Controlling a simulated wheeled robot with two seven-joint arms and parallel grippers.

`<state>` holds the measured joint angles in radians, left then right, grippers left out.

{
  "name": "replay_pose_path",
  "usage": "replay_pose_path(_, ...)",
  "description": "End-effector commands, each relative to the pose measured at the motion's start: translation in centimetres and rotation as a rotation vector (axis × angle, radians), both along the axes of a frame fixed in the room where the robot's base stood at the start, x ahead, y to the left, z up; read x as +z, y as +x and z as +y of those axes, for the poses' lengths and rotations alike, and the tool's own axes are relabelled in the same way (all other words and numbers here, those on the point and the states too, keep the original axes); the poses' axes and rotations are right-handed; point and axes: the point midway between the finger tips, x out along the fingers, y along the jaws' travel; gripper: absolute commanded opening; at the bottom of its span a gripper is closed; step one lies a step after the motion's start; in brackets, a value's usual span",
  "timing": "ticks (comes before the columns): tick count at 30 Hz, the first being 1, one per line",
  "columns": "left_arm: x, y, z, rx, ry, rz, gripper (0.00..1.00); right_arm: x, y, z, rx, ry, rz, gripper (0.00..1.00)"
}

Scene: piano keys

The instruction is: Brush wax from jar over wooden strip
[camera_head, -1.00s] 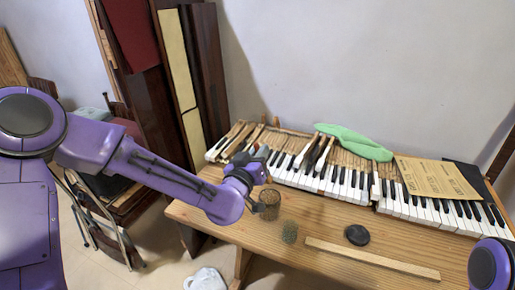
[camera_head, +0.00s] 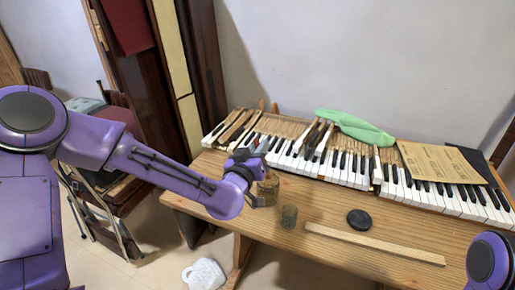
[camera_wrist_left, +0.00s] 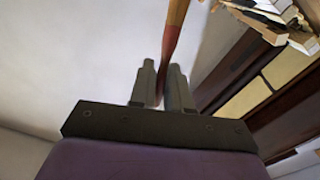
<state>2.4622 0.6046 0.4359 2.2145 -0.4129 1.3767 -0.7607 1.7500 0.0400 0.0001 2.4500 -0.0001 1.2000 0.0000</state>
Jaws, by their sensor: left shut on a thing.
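My left gripper (camera_head: 260,155) is shut on a thin brush handle with red and brown parts (camera_wrist_left: 172,40), which shows between its fingers in the left wrist view. In the head view, the gripper is beside and just above a brownish glass jar (camera_head: 268,191) on the table. I cannot tell whether the brush touches this jar; its bristles are not clear. A smaller greenish jar (camera_head: 289,216) stands in front of it. The pale wooden strip (camera_head: 375,243) lies flat along the table's front right part. Only a purple piece of my right arm shows at the lower right edge.
A black round lid (camera_head: 359,219) lies behind the strip. The piano keyboard (camera_head: 345,165) runs along the back of the wooden table (camera_head: 225,195), with a green cloth (camera_head: 355,128) and a brown paper sheet (camera_head: 440,172) on it. Chairs stand at left.

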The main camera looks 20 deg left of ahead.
Motion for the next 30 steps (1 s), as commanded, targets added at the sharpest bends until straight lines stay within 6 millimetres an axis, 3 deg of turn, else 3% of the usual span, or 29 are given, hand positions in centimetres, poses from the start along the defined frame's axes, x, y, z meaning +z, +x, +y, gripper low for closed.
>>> replay_pose_path(30, -1.0, 0.0, 0.0, 0.0, 0.0, 0.0, 0.0, -0.8, 0.0, 0.0, 0.0, 0.0, 0.0, 1.0)
